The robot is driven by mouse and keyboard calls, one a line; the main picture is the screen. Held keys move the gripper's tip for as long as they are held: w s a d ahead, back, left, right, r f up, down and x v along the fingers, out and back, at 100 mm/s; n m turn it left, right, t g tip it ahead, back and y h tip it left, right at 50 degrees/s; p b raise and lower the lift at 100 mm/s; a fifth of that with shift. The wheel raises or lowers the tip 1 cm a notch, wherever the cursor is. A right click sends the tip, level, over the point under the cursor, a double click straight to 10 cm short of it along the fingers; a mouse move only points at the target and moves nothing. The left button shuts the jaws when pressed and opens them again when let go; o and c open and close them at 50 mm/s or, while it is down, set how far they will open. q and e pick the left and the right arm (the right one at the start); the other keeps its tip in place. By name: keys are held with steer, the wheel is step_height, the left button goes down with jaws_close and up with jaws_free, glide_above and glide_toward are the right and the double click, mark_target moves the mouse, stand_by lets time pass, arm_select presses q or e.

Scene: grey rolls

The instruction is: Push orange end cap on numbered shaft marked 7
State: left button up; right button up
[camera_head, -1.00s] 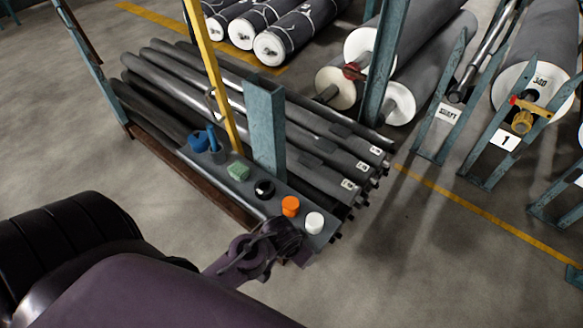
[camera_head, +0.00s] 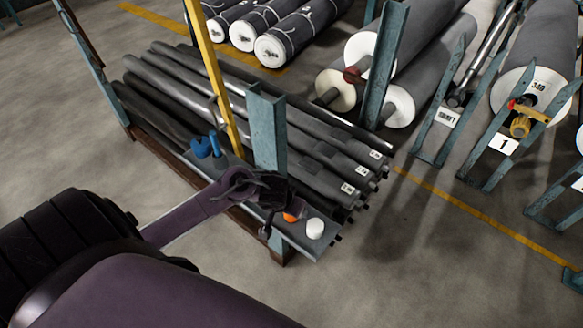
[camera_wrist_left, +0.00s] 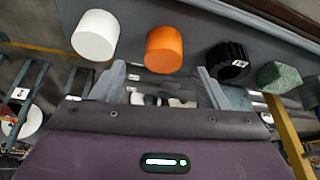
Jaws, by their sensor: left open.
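The orange end cap (camera_head: 291,217) sits on the narrow grey shelf along the front of the shaft rack, partly hidden by my left gripper (camera_head: 278,196) in the head view. In the left wrist view the orange cap (camera_wrist_left: 164,49) stands whole, centred just beyond the open, empty fingers (camera_wrist_left: 157,78). Contact with it does not show. Several grey shafts (camera_head: 318,178) lie stacked behind the shelf. Some carry small white number labels (camera_head: 348,188) near their right ends, too small to read. My right gripper is not in view.
A white cap (camera_head: 315,228) stands beside the orange one. A black cap (camera_wrist_left: 227,62) and green block (camera_wrist_left: 278,77) show on the other side. Blue items (camera_head: 206,147) sit farther left. A teal post (camera_head: 268,135) and yellow post (camera_head: 212,75) rise close behind my gripper.

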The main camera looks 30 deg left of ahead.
arm_select(q)
steer(key=x, duration=0.5)
steer(key=shift+a+f, duration=0.25)
steer(key=c, duration=1)
steer(key=shift+r, duration=0.2)
steer(key=shift+c, duration=0.2)
